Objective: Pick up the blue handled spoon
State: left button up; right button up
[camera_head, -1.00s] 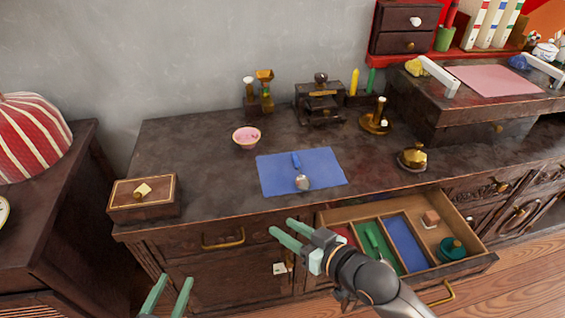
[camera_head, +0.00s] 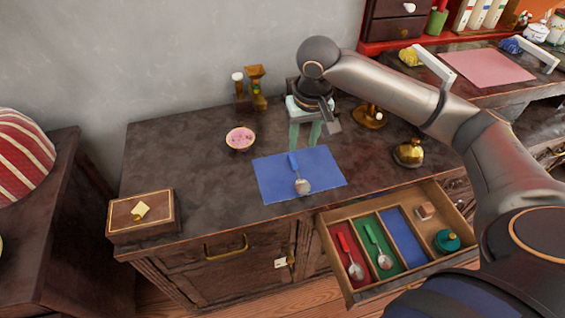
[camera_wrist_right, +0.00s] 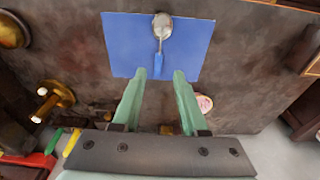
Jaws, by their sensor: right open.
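The blue handled spoon (camera_head: 294,166) lies on the blue mat (camera_head: 326,180) on the dark cabinet top, its silver bowl toward the cabinet's front edge. My right gripper (camera_head: 305,143) is open and empty, pointing down beyond the handle end, toward the back of the cabinet. In the right wrist view the spoon (camera_wrist_right: 159,60) lies ahead with its handle toward me. The open right fingertips (camera_wrist_right: 160,74) appear on either side of the handle's end; their height above the mat is unclear. My left gripper is out of view.
An open drawer (camera_head: 330,226) below holds a red spoon (camera_head: 350,256) and a green spoon (camera_head: 378,247); its blue section (camera_head: 405,236) is empty. A pink-filled bowl (camera_head: 240,138), a wooden box (camera_head: 142,214) and a brass bell-like object (camera_head: 409,152) stand around the mat.

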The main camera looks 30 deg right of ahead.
jog(key=b, duration=0.2)
send_over(298, 172)
jog(key=s, duration=0.1)
jog(key=f, duration=0.6)
jog(key=shift+s, duration=0.2)
jog(key=f, duration=0.2)
jog(key=f+b, duration=0.1)
jog(key=w+f, duration=0.1)
jog(key=f, duration=0.1)
jog(key=shift+a+f+b, duration=0.1)
jog(key=shift+f+b, duration=0.2)
jog(key=shift+b, duration=0.1)
jog(key=shift+f, duration=0.25)
jog(key=shift+c, duration=0.2)
grip_shut()
